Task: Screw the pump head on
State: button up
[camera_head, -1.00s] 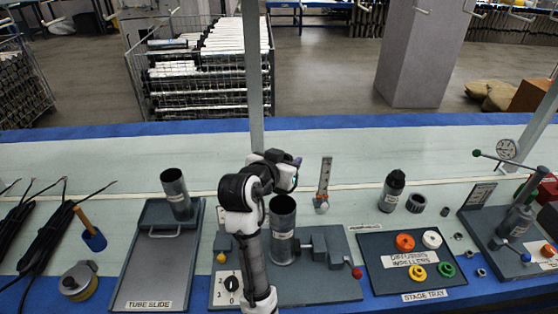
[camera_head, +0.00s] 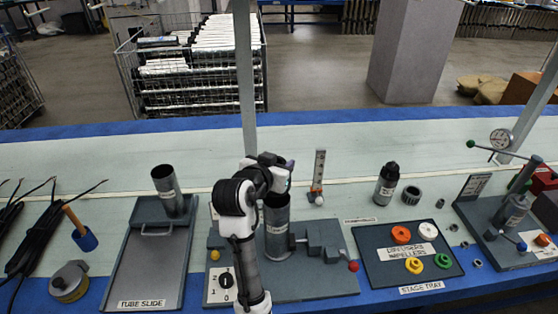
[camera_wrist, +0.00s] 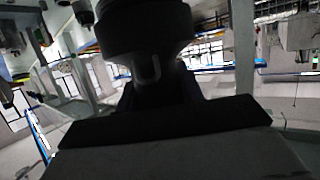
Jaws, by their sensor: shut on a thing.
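The upright grey tube (camera_head: 277,238) with a white label stands in the fixture on the grey base plate (camera_head: 325,283). My gripper (camera_head: 284,173) is just above and beside the tube's top, behind my arm. In the wrist view, a dark round part (camera_wrist: 145,28) fills the top middle, at my gripper. My gripper is shut on it. I cannot tell for sure that this is the pump head, nor whether it touches the tube; the head view hides it behind the arm and gripper.
The tube slide (camera_head: 150,270) with a leaning tube (camera_head: 167,192) is at left. The stage tray (camera_head: 440,283) with coloured rings is at right, with a dark bottle-shaped part (camera_head: 386,185) and a ring (camera_head: 411,197) behind it. The pale back strip is mostly clear.

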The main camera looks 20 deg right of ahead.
jog(key=shift+f+b, duration=0.5)
jog(key=shift+f, duration=0.6)
jog(key=shift+f+b, duration=0.35)
jog(key=shift+f, duration=0.7)
dwell(1.3)
jog(key=o, duration=1.3)
jog(key=shift+o, duration=0.2)
jog(key=shift+s+a, duration=0.1)
jog(key=p+v, duration=0.6)
jog(key=v, duration=0.7)
jog(key=shift+s+a+r+p, duration=0.15)
jog(key=shift+a+r+p, duration=0.1)
jog(key=shift+p, duration=0.15)
jog(key=shift+f, duration=0.1)
